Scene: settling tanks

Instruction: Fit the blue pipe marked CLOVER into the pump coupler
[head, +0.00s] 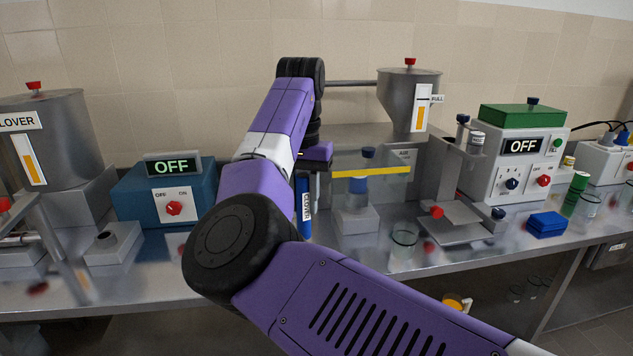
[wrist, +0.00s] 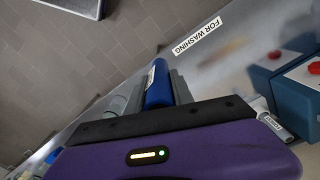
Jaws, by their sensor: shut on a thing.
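The blue pipe (head: 304,212) hangs roughly upright from my gripper (head: 306,176) in front of the bench's back row, its white label reading CLOVER. In the wrist view the pipe (wrist: 158,88) lies between the two grey fingers of my gripper (wrist: 160,76), which is shut on it. The pipe's lower end is close to the bench; I cannot tell whether it touches. A grey block with a dark round socket (head: 107,242), perhaps the pump coupler, stands to the left, apart from the pipe. My arm hides part of the bench between them.
A blue box (head: 190,195) reading OFF stands behind the socket block. A tank (head: 60,140) labelled with "LOVER" visible is far left. A clear yellow-edged guard (head: 385,172) stands close right of the pipe. A glass beaker (head: 404,242) stands near the front. A FOR WASHING label (wrist: 197,36) marks the bench.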

